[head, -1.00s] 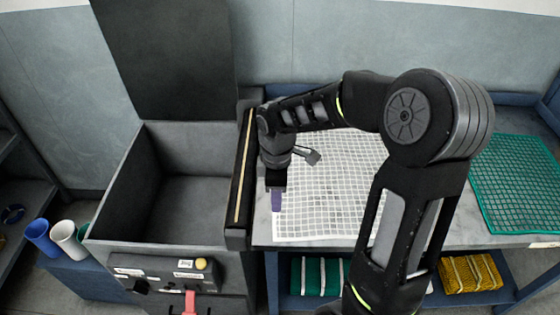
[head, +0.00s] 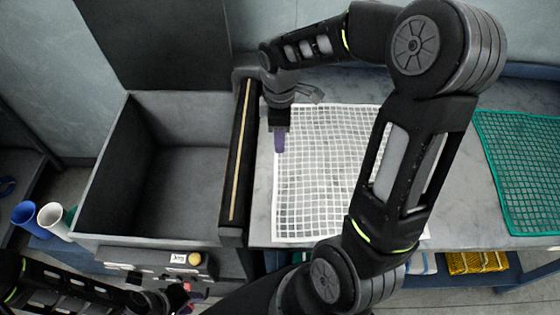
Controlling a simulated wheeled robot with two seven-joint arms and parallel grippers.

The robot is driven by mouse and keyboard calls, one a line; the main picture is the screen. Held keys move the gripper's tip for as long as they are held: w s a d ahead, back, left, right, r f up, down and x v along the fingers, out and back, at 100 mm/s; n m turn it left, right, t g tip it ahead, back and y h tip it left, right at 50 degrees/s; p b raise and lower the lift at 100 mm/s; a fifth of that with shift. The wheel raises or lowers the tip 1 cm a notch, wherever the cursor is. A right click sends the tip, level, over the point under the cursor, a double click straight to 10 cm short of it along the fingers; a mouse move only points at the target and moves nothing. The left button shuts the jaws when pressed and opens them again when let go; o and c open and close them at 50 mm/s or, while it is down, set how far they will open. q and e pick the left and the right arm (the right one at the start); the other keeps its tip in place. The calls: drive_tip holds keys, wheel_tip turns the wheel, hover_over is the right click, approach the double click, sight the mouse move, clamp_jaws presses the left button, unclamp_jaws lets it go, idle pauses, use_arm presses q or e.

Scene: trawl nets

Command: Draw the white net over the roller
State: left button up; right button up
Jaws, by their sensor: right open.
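The white net (head: 318,190) lies flat on the grey table, its left edge a short gap to the right of the roller. The roller appears to be the pale rod (head: 241,150) set in a long black housing between the bin and the table. My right gripper (head: 279,145) points down with purple fingertips at the net's left edge, towards its far corner. It is open; whether it touches the net I cannot tell. My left gripper (head: 178,296) is at the bottom left, by the bin's front panel near something red; its jaws are too small to read.
An open grey bin (head: 183,190) with a raised dark lid (head: 150,40) stands left of the roller. A green net (head: 525,170) lies on the right of the table. A yellow folded net (head: 475,262) is on the shelf below.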

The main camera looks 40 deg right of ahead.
sight(280, 165)
wheel_tip(280, 165, down, 10)
drive_tip(key=b, duration=0.7)
drive_tip(key=shift+b, duration=0.35)
drive_tip(key=shift+s+f, duration=0.1)
clamp_jaws()
idle(0.8)
wheel_tip(280, 165, up, 7)
drive_tip(key=p, duration=0.5)
drive_tip(key=shift+p, duration=0.35)
drive_tip(key=shift+f+b, duration=0.4)
